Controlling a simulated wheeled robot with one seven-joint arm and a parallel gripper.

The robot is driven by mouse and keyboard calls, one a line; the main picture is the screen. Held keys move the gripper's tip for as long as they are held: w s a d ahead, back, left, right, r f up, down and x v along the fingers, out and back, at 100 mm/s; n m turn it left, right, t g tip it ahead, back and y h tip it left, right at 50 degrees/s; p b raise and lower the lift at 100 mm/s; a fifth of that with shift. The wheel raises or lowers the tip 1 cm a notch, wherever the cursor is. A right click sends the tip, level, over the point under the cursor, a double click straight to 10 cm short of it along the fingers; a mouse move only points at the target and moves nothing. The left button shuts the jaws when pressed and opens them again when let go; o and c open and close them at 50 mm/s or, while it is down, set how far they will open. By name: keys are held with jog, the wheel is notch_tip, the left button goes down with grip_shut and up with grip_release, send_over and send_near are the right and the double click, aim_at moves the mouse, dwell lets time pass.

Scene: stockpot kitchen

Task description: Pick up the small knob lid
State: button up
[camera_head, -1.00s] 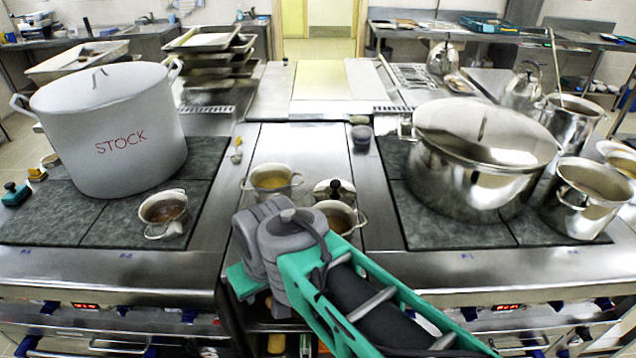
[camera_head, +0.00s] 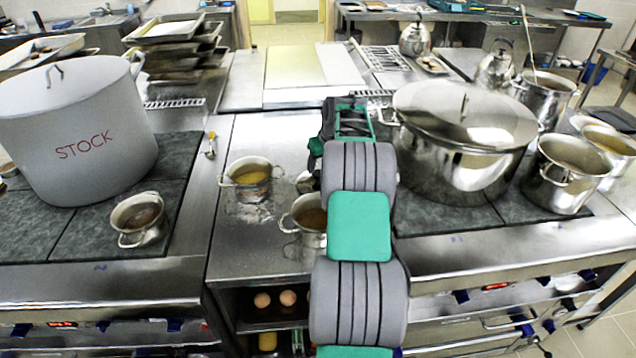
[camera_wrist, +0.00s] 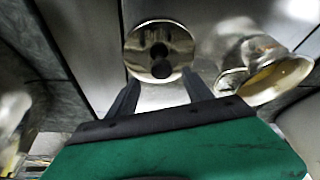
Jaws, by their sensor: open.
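The small lid (camera_wrist: 143,38) is a round, shiny metal disc with a black knob (camera_wrist: 159,60) standing in its middle. It lies on the steel counter. In the wrist view my gripper (camera_wrist: 159,76) is open, with its two dark fingers apart and pointing toward the lid, one to each side of the knob's line. The fingers look empty and short of the knob; the exact gap is hard to judge. In the head view only a sliver of the lid (camera_head: 305,182) shows beside my arm, and the fingertips are hidden.
A small pot of yellow liquid (camera_head: 250,174) and a small brown-filled pot (camera_head: 304,216) stand close to the lid. A large lidded steel pot (camera_head: 455,150) is right of my arm. The white STOCK pot (camera_head: 85,125) stands left.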

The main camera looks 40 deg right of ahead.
aim_at(318, 172)
jog(key=p+x, duration=0.2)
jog(key=x, duration=0.4)
jog(key=shift+w+a, duration=0.1)
jog(key=shift+w, duration=0.15)
jog(key=shift+r, duration=0.1)
jog(key=shift+c, duration=0.6)
grip_shut()
